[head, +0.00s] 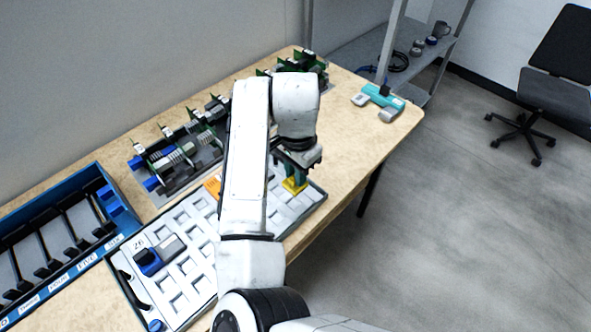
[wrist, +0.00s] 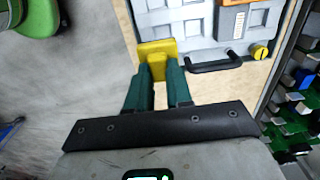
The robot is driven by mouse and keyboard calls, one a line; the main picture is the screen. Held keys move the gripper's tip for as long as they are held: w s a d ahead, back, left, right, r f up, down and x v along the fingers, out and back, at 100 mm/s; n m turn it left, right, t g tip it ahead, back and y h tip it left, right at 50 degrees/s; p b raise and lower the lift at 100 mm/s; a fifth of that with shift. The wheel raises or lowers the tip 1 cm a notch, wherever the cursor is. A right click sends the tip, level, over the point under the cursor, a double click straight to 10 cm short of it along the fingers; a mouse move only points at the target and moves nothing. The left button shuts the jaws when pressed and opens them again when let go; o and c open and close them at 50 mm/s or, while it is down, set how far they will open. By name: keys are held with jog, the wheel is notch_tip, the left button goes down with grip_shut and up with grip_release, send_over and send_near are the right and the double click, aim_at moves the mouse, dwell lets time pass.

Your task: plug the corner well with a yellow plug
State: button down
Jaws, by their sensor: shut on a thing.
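My gripper (head: 296,172) is over the far right end of the grey tray (head: 186,262) in the head view. Its green fingers (wrist: 159,75) are shut on a yellow plug (wrist: 156,52) in the wrist view. The plug (head: 294,187) also shows in the head view, below the fingers, close to the tray's corner. In the wrist view the plug overlaps the edge of the tray (wrist: 190,20). The corner well is not clearly visible, and I cannot tell whether the plug is in it or above it.
A blue rack (head: 90,262) with dark slots stands at the left. Several green boards and blue parts lie along the wall side. A blue-capped part (head: 150,262) sits on the tray's near left. A teal device (head: 380,98) lies at the table's far corner. My arm hides the tray's middle.

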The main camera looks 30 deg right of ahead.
aim_at(296, 188)
jog(key=shift+f+b, duration=2.8)
jog(key=shift+f, duration=0.35)
jog(key=shift+s+f+b, duration=0.1)
jog(key=shift+f+b, duration=0.35)
jog(key=shift+f, duration=0.65)
jog(key=shift+s+f, duration=0.1)
jog(key=shift+f, duration=0.1)
jog(key=shift+w+a, duration=0.1)
jog(key=shift+w, duration=0.3)
jog(key=shift+w+p, duration=0.15)
jog(key=shift+p, duration=0.15)
jog(key=shift+a+r, duration=0.1)
jog(key=shift+r, duration=0.1)
